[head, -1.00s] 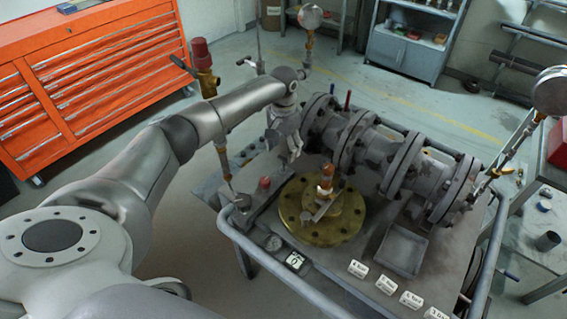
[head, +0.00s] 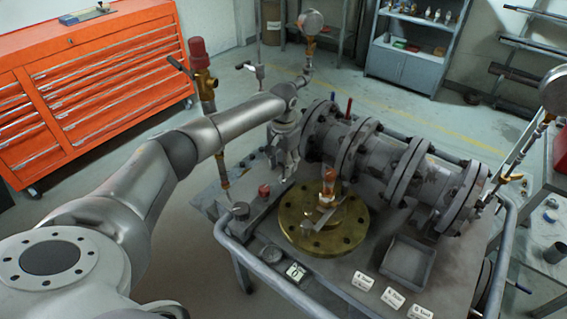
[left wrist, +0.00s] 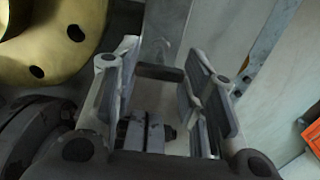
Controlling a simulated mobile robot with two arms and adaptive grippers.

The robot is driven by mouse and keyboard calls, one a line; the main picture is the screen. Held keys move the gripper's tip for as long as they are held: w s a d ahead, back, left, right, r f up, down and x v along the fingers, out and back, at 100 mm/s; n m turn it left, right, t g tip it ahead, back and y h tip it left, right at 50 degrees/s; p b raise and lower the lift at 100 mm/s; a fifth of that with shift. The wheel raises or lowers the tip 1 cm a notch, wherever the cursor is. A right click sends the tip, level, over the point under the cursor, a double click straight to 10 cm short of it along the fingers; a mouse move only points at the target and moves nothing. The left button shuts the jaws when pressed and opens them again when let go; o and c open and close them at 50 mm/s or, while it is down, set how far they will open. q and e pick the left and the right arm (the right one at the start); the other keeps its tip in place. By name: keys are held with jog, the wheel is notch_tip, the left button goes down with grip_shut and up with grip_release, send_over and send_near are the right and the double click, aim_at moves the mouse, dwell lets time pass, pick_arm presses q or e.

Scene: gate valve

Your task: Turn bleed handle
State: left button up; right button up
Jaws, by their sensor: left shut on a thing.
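My left gripper (head: 287,165) reaches down beside the left end of the grey flanged valve body (head: 375,160). In the left wrist view my left gripper (left wrist: 160,85) has its two pads on either side of a short dark handle (left wrist: 160,73), which I take to be the bleed handle. The jaws are shut on it, with the pads still well apart. In the head view the gripper hides this handle. A brass flange (head: 340,235) lies on the bench right of the gripper, and it also shows in the left wrist view (left wrist: 50,42). My right gripper is not in view.
A red-capped relief valve (head: 199,53) stands left of my forearm. A railing (head: 270,280) rims the bench front. A small grey tray (head: 407,262) and white labels (head: 362,283) lie at the front right. An orange tool cabinet (head: 110,70) stands behind left.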

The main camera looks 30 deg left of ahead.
pick_arm(q)
jog(key=shift+r+n+p, duration=0.1)
jog(key=shift+n+p, duration=0.4)
jog(key=shift+p, duration=0.25)
jog(key=shift+c, duration=0.3)
jog(key=n+p, duration=0.6)
jog(key=p, duration=0.1)
jog(key=shift+n+p, duration=0.3)
jog(key=n+p, duration=0.3)
jog(key=n, duration=0.1)
jog(key=shift+n, duration=0.3)
jog(key=shift+n+p, duration=0.9)
jog(key=shift+n, duration=1.4)
jog(key=o, duration=1)
